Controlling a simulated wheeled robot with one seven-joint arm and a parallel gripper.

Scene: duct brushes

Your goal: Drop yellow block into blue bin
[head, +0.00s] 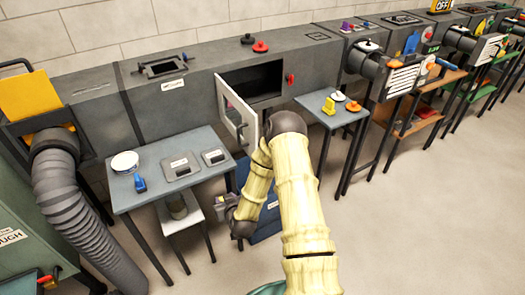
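My gripper (224,203) is low, near the middle of the head view, just left of and in front of the blue bin (267,222). It is small and partly hidden by my wrist, so I cannot tell whether its fingers are apart or hold anything. The blue bin stands on the floor below the open duct hatch, and my arm covers much of it; its inside is hidden. A small yellow piece (328,108) stands on the right blue-grey table; I cannot tell whether it is the yellow block. No other clear yellow block shows.
A left table (150,195) holds a white dish (124,162), a small blue item (140,184) and two grey plates. A white hatch door (236,112) stands open beside my elbow. A thick grey hose (75,210) runs down at left. Floor at right is clear.

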